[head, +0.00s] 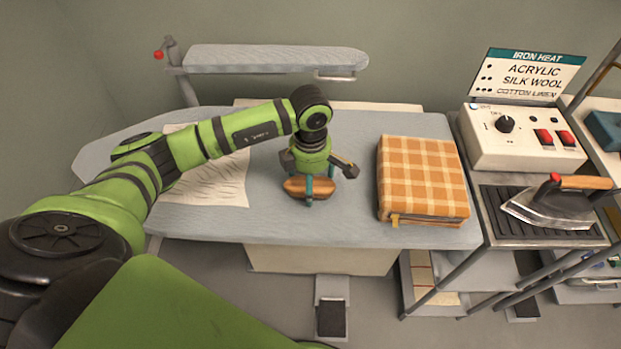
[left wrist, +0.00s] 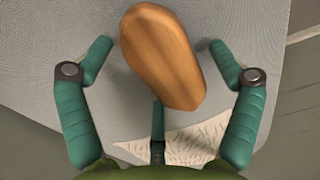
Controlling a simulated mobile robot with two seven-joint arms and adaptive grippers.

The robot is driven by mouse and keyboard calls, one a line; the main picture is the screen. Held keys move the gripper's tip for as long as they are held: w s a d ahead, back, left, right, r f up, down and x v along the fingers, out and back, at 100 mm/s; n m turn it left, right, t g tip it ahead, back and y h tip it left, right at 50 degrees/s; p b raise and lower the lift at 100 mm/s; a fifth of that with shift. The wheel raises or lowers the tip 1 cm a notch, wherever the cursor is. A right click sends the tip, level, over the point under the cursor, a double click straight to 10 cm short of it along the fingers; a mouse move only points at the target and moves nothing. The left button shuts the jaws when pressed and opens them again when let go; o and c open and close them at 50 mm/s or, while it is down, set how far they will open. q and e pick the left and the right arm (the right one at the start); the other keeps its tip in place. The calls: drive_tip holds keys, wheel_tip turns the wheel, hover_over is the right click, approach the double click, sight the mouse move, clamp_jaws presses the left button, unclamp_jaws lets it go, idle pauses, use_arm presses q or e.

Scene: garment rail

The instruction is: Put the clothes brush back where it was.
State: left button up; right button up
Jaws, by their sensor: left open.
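The clothes brush, a wooden oval, lies on the pale blue ironing board (head: 340,225) in the head view, with its left part (head: 294,187) clear of the fingers. My left gripper (head: 310,190) is directly over it, fingers pointing down. In the left wrist view the brush's smooth brown back (left wrist: 160,55) shows between the spread teal fingers of my left gripper (left wrist: 158,47), with a gap on both sides. The brush's underside is hidden. My right gripper is not in view.
A folded orange checked cloth (head: 422,178) lies right of the brush. A white wrinkled sheet (head: 215,185) lies left, partly under my arm. An iron (head: 550,205), a control box (head: 520,140) and an "IRON HEAT" sign (head: 528,77) stand at the right. A small sleeve board (head: 275,58) is behind.

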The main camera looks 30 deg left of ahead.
use_arm(q)
drive_tip(key=shift+r, duration=0.3)
wheel_tip(320, 180, up, 12)
drive_tip(key=b, duration=0.4)
drive_tip(key=shift+f, duration=0.15)
